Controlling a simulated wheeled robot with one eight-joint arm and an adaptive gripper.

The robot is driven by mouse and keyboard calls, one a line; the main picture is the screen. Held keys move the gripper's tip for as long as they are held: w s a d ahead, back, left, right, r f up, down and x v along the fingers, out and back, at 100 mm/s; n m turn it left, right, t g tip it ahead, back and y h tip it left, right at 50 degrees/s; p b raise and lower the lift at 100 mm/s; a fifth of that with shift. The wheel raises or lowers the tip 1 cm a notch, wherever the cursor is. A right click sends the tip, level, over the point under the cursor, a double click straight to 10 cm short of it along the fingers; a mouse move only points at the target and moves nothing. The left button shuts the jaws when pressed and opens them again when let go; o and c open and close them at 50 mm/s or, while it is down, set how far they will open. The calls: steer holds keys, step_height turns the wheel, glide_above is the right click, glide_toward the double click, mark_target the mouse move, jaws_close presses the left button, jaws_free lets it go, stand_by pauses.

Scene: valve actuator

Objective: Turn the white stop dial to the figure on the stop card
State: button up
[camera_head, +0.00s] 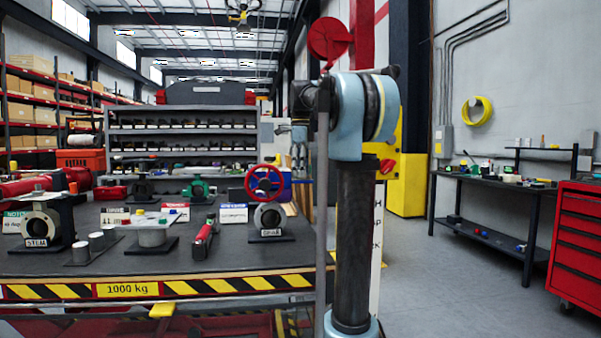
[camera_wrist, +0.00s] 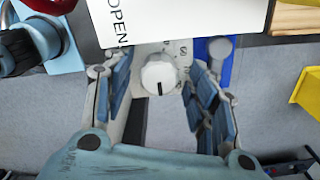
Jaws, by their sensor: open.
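The white dial (camera_wrist: 159,75) is in the wrist view, a round knob with a black line that points down in the picture. It sits on a pale plate with small marks that I cannot read. My gripper (camera_wrist: 162,68) is open, with one blue-padded finger on each side of the dial and gaps between. A white card (camera_wrist: 190,18) reading "OPEN" shows at the top; I cannot tell whether it is the stop card, and no figure shows on it. In the head view the dial and gripper cannot be made out behind my arm.
In the head view a dark bench (camera_head: 130,262) carries valves, a red handwheel (camera_head: 264,183) and several cards, including a blue-topped one (camera_head: 233,213). A red drawer cabinet (camera_head: 580,245) stands right. In the wrist view a yellow object (camera_wrist: 308,95) lies right of my gripper.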

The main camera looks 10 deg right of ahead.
steer(key=shift+c, duration=0.2)
steer(key=c, duration=1)
steer(key=shift+n, duration=0.4)
steer(key=n, duration=1)
steer(key=shift+w+r, duration=0.1)
steer(key=o, duration=1)
